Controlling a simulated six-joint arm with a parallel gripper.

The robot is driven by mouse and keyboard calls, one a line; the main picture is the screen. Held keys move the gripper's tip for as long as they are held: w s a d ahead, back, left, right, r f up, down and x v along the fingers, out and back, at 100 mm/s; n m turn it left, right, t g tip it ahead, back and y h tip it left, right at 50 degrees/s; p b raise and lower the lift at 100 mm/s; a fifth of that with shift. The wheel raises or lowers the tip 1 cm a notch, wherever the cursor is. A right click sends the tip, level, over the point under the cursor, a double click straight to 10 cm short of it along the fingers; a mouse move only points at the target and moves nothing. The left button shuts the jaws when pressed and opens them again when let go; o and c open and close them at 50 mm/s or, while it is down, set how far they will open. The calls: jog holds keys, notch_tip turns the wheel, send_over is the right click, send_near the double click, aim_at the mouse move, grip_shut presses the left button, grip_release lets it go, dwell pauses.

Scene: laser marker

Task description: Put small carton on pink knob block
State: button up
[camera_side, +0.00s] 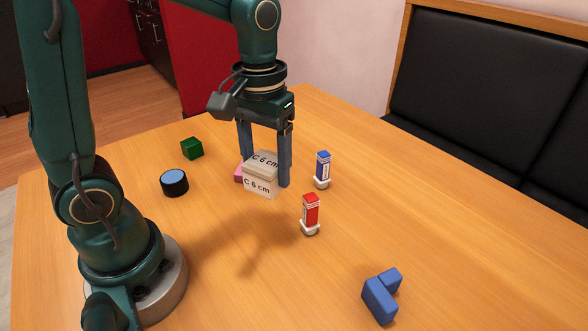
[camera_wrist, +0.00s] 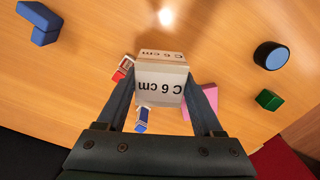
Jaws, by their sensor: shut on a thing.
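The small carton (camera_side: 261,185), a pale box printed "C 6 cm", is held between the two fingers of my gripper (camera_side: 265,172). In the wrist view the carton (camera_wrist: 161,83) sits between the fingertips of my gripper (camera_wrist: 161,92). It appears raised above the table, with a shadow on the wood to its lower left in the side view. The pink knob block (camera_side: 239,173) shows only partly behind the carton in the side view. In the wrist view the pink block (camera_wrist: 204,99) shows beside and partly behind the right finger; its knob is not visible.
A red marker-like piece (camera_side: 311,210) and a blue one (camera_side: 322,168) stand on white bases right of the carton. A green cube (camera_side: 192,148) and a black cylinder with blue top (camera_side: 174,182) stand left. A blue L-shaped block (camera_side: 381,297) lies at front right. The table's front middle is clear.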

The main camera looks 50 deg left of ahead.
jog(key=shift+a+r+m, duration=0.25)
jog(key=shift+a+m, duration=0.05)
jog(key=shift+a, duration=0.1)
jog(key=shift+s+r+m, duration=0.1)
jog(key=shift+r+m, duration=0.05)
jog(key=shift+m, duration=0.35)
jog(key=shift+a+r+m, duration=0.15)
jog(key=shift+r+m, duration=0.15)
jog(key=shift+m, duration=0.4)
jog(key=s+a+r+m, duration=0.1)
jog(key=a+r, duration=0.2)
jog(key=a, duration=0.6)
jog(key=a+r+m, duration=0.1)
jog(key=a+r, duration=0.1)
jog(key=a, duration=0.8)
jog(key=w+d+f, duration=0.2)
jog(key=w, duration=0.1)
jog(key=w+d+f, duration=0.2)
jog(key=d, duration=0.1)
jog(key=w+d+f, duration=0.3)
jog(key=shift+w, duration=0.3)
jog(key=shift+f, duration=1.95)
jog(key=shift+f, duration=0.15)
